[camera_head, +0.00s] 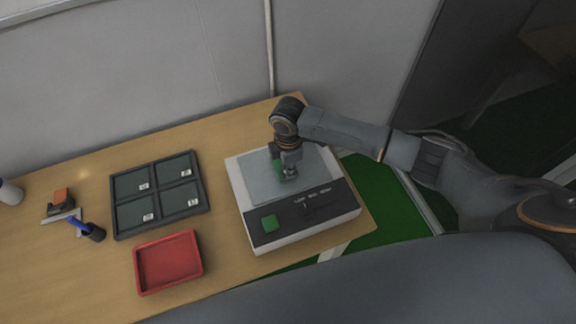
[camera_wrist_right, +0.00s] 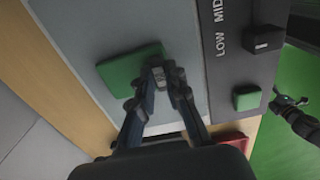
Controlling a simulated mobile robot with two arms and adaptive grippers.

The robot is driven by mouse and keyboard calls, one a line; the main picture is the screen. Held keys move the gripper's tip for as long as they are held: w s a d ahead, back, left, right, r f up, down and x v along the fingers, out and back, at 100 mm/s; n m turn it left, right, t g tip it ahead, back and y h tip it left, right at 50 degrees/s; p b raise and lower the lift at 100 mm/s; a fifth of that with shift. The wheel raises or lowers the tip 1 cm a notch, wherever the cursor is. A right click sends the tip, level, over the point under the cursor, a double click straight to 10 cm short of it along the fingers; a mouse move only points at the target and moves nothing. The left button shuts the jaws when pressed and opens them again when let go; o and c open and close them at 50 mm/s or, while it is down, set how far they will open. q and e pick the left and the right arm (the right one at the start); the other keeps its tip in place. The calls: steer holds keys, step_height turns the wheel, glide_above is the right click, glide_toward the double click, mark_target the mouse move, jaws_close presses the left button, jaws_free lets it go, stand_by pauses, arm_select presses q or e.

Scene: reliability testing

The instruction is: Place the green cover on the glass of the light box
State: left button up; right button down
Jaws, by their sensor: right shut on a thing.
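The light box (camera_head: 296,235) is a white case with a pale grey glass (camera_head: 255,180) on top and a dark control strip along its front. My right gripper (camera_head: 287,172) is over the glass, pointing down. In the wrist view my right gripper (camera_wrist_right: 160,82) is shut on one edge of the green cover (camera_wrist_right: 128,68), a flat square. In the head view the cover (camera_head: 277,161) is mostly hidden behind the gripper. It is over the glass; I cannot tell whether it touches. My left gripper (camera_wrist_right: 290,102) seems to show small at the wrist view's right edge.
The strip has a green button (camera_head: 269,222) and a slider by LOW/MID lettering. Bare table lies between.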

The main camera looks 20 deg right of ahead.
arm_select(q)
steer(key=shift+s, duration=0.35)
arm_select(e)
steer(key=shift+f, duration=0.1)
steer(key=c, duration=1.3)
jaws_free()
steer(key=shift+c, duration=0.2)
arm_select(q)
steer(key=shift+f+b, duration=0.8)
arm_select(e)
step_height(320, 180, up, 12)
